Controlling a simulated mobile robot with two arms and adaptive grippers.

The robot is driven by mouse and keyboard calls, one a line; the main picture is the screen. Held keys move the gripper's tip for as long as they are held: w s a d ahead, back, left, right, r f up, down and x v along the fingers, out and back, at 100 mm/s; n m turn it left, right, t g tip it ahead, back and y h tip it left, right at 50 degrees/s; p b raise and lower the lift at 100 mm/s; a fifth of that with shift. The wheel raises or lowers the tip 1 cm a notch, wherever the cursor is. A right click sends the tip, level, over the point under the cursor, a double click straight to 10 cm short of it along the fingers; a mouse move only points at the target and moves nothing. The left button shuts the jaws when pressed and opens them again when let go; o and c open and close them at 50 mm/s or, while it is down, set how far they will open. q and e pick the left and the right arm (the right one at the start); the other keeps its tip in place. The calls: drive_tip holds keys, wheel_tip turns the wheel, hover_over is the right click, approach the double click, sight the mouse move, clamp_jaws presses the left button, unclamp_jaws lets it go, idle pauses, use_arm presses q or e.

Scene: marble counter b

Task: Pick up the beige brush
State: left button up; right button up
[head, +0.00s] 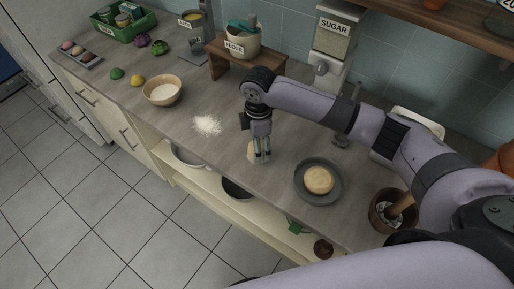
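My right gripper (261,155) points down at the front edge of the counter, with its arm coming in from the right. A small beige thing (251,151), which looks like the beige brush, is right at its fingers and shows mostly to their left. The fingers and wrist hide part of it. I cannot tell whether the fingers are closed on it or only beside it. My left gripper is not in view.
A grey plate (300,190) with a round dough lies right of the gripper. White flour (207,125) and a wooden bowl (162,91) are to its left. A wooden stand (217,68) with a flour pot is behind. A mortar (378,213) stands at right. Open shelves lie below the edge.

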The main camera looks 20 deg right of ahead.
wheel_tip(320, 180, down, 2)
drive_tip(key=shift+w+a+f+p, duration=0.1)
drive_tip(key=shift+a+f+p, duration=0.05)
drive_tip(key=shift+f+p, duration=0.15)
drive_tip(key=shift+f, duration=0.5)
drive_tip(key=shift+c, duration=0.4)
drive_tip(key=c, duration=1.2)
drive_tip(key=shift+o, duration=0.2)
drive_tip(key=shift+r, duration=0.1)
wheel_tip(320, 180, up, 20)
drive_tip(key=b, duration=0.3)
